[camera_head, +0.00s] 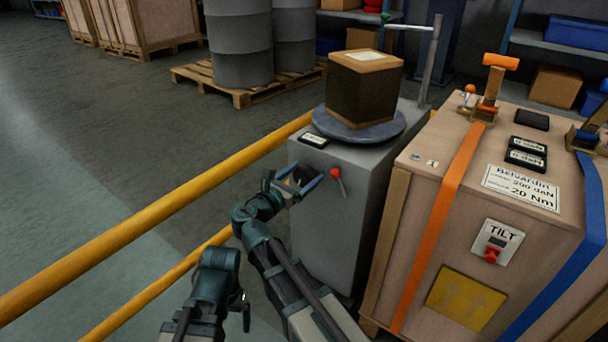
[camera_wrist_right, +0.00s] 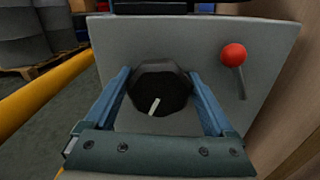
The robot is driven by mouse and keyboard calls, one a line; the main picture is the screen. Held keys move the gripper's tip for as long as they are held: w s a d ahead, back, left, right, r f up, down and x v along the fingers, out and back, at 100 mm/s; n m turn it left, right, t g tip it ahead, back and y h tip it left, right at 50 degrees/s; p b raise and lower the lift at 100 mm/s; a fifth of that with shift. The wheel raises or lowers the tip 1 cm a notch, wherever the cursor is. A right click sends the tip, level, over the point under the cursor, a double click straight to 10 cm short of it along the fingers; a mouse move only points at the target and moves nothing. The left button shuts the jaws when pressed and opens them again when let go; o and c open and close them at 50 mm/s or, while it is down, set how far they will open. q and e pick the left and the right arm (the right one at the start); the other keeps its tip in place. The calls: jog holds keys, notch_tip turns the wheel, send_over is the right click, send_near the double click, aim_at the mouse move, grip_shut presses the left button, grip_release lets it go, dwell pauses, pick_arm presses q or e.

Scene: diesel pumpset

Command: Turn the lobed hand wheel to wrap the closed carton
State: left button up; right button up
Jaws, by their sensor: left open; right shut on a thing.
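The black lobed hand wheel (camera_wrist_right: 160,88), with a white pointer mark, sits on the front of the grey wrapping machine (camera_head: 330,230). My right gripper (camera_head: 299,181) is shut on it, with one blue finger at each side in the right wrist view. In the head view the wheel is mostly hidden by the fingers. The closed carton (camera_head: 364,85) stands upright on the round grey turntable (camera_head: 352,127) on top of the machine. Its sides look dark and its top is brown with a white label. My left gripper (camera_head: 244,312) is open, low in the head view, away from the machine.
A red-knobbed lever (camera_wrist_right: 234,56) is just right of the wheel. A strapped wooden crate (camera_head: 480,215) stands close on the machine's right. Yellow rails (camera_head: 160,205) run along the left. Drums on a pallet (camera_head: 245,92) stand behind.

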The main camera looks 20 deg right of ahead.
jog(key=m, duration=0.6)
jog(key=shift+s+d+f, duration=0.1)
jog(key=shift+s, duration=0.05)
jog(key=m, duration=0.6)
jog(key=shift+s+f, duration=0.1)
jog(key=shift+f, duration=0.05)
jog(key=shift+d, duration=0.1)
dwell(0.3)
jog(key=o, duration=1.1)
jog(key=shift+c, duration=0.2)
jog(key=shift+s, duration=0.1)
